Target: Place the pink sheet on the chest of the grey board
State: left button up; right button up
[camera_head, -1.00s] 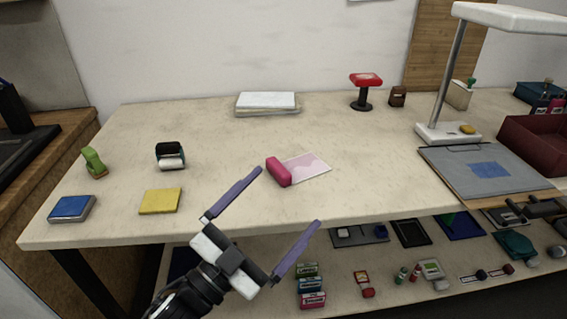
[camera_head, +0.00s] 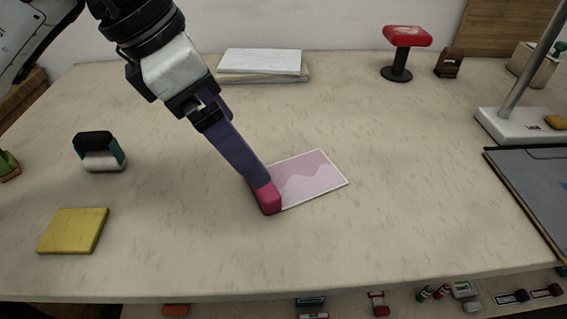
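The pink sheet (camera_head: 312,176) lies flat on the table in the middle, with a pale border and a wavy two-tone print. My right gripper is not in view.
A yellow pad (camera_head: 73,230) and a teal-black roller (camera_head: 98,152) are on the left. White stacked sheets (camera_head: 262,62), a red-topped stand (camera_head: 404,50) and a lamp base (camera_head: 520,126) are behind. The table between sheet and board is clear. Small items show on a lower shelf.

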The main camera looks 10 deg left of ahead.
pick_arm(q)
jog(key=x, duration=0.6)
jog(key=a+x, duration=0.1)
jog(key=x, duration=0.2)
jog(key=shift+d+f, duration=0.2)
jog(key=shift+f, duration=0.35)
jog(key=shift+c, duration=0.3)
jog(key=c, duration=1.1)
jog(key=shift+r, duration=0.1)
jog(key=shift+c, duration=0.2)
